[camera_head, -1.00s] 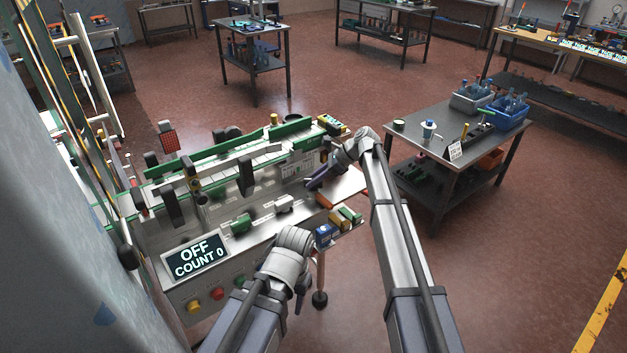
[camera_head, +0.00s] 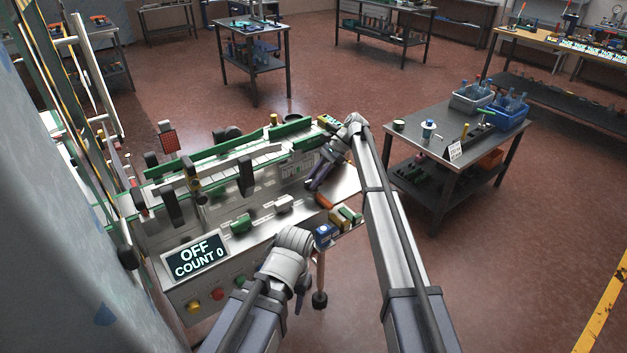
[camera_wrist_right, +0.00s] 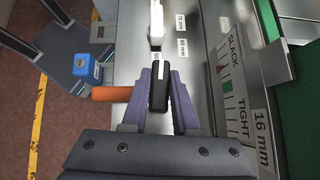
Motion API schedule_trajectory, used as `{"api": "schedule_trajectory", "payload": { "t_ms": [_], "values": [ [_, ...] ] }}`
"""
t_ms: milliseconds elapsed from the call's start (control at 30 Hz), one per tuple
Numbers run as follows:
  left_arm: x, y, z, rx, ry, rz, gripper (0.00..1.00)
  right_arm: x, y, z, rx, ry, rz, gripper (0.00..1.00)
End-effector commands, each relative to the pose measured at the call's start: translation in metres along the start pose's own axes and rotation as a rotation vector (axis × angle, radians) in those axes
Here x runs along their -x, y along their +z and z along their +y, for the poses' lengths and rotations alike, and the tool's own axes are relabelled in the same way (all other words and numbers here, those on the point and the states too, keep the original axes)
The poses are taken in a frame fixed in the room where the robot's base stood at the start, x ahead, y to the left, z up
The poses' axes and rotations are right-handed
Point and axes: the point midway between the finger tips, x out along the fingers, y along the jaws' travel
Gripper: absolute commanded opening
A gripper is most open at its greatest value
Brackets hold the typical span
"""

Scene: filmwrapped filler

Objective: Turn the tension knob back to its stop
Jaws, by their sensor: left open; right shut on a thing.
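In the right wrist view a black knob (camera_wrist_right: 158,90) with a white label at its far end sits between the purple fingers of my right gripper (camera_wrist_right: 158,80), which is shut on it. A SLACK-to-TIGHT scale (camera_wrist_right: 236,98) with a green band and a small red mark lies just right of it. In the head view my right gripper (camera_head: 316,178) reaches down at the machine's right end, and the knob is too small to make out there. My left gripper (camera_head: 302,292) is open and empty in front of the machine's front edge, its fingers partly hidden.
An orange bar (camera_wrist_right: 112,94) lies left of the knob. The display (camera_head: 196,258) reads OFF, COUNT 0. Small coloured boxes (camera_head: 345,218) sit at the front corner.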

Motion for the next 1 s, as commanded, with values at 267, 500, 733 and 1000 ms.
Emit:
{"api": "schedule_trajectory", "payload": {
  "t_ms": [267,500,733,1000],
  "values": [
    [-0.0002,0.0000,0.0000,0.000,0.000,0.000,0.50,-0.0004,-0.0004,0.0006,0.006,0.009,0.002,0.00],
    [-0.0003,0.0000,0.0000,0.000,0.000,0.000,0.50,-0.0005,-0.0004,0.0007,0.005,0.008,0.002,0.33],
    [-0.0002,0.0000,0.0000,0.000,0.000,0.000,0.50,-0.0003,-0.0002,0.0004,0.005,0.007,0.001,0.57],
    [0.0009,0.0001,-0.0001,0.000,0.000,0.000,0.50,0.0008,0.0002,0.0002,0.005,0.006,0.001,0.57]
  ]
}}
